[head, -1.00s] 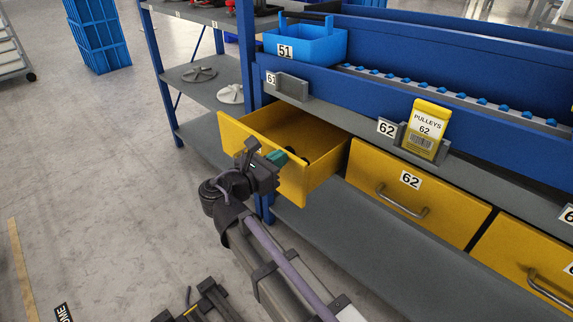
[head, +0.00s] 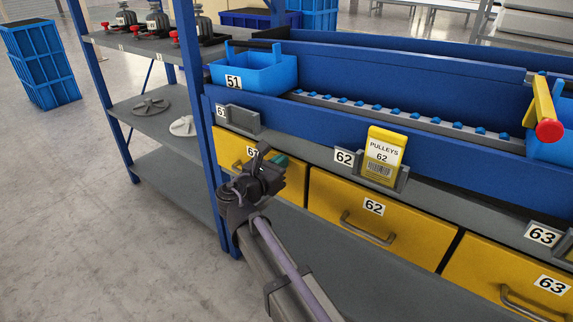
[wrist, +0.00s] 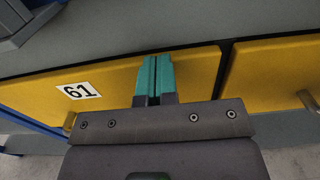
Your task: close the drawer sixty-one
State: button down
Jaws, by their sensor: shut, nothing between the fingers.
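Drawer 61 (head: 290,187) has a yellow front and sits in the rack below the grey ledge, left of drawer 62. Its front looks about level with the front of drawer 62, and no open inside shows. In the wrist view its front (wrist: 110,90) carries the white 61 label, with part of its handle at the lower left. My gripper (head: 281,160) is in front of drawer 61 and hides part of it. In the wrist view its green fingers (wrist: 154,62) are together, empty, and overlap the drawer front. Whether they touch it I cannot tell.
Drawer 62 (head: 375,222) and drawer 63 (head: 510,280) look shut to the right. A yellow pulleys card (head: 383,157) stands in a holder on the ledge. Blue bin 51 (head: 253,72) is above. Open floor (head: 90,230) lies to the left.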

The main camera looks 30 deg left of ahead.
jog(key=shift+w+a+r, duration=0.15)
jog(key=shift+w, duration=0.2)
jog(key=shift+s, duration=0.1)
jog(key=s, duration=1.4)
jog(key=shift+s+a, duration=0.25)
jog(key=shift+a, duration=0.05)
